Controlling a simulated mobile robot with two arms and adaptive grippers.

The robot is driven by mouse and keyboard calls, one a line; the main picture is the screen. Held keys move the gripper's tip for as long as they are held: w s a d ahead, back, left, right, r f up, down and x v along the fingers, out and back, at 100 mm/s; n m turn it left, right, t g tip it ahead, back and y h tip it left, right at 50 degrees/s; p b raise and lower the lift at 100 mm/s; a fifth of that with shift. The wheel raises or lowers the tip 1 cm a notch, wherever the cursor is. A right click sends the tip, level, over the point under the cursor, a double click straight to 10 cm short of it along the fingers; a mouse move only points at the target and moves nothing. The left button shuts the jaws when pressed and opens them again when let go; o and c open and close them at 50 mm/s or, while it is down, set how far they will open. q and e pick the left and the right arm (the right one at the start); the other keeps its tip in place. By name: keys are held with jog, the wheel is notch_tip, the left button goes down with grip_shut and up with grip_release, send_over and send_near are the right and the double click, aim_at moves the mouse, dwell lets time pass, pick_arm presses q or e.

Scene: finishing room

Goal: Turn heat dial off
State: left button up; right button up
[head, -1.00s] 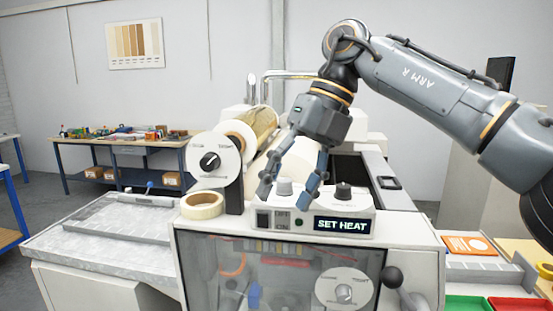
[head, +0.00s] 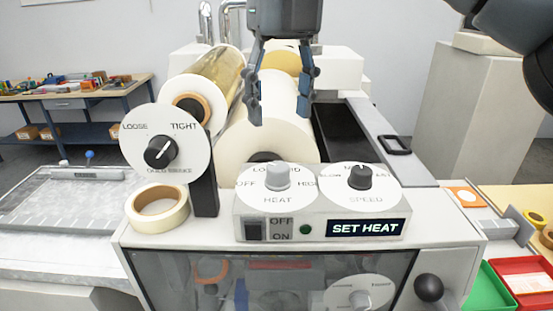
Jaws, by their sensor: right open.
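The heat dial (head: 277,178) is a light grey knob on a white disc marked OFF, LOW, MID and HIGH, on top of the control box. Its pointer direction is too unclear to read. The black speed dial (head: 360,177) stands to its right. A display (head: 364,229) on the box front reads SET HEAT. My right gripper (head: 280,118) is open and empty, pointing down above and behind the heat dial, apart from it. My left gripper is not in view.
The gold brake dial (head: 161,154) and a tape roll (head: 158,208) stand left of the control box. White and gold rolls (head: 211,75) lie behind. An OFF/ON switch (head: 254,229) is on the box front.

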aim_at(278, 166)
jog(key=f, duration=0.5)
jog(key=f+p, duration=0.1)
jog(key=f, duration=0.2)
jog(key=shift+w, duration=0.25)
jog(key=shift+s+a+f, duration=0.1)
jog(key=shift+f, duration=0.65)
jog(key=c, duration=1.2)
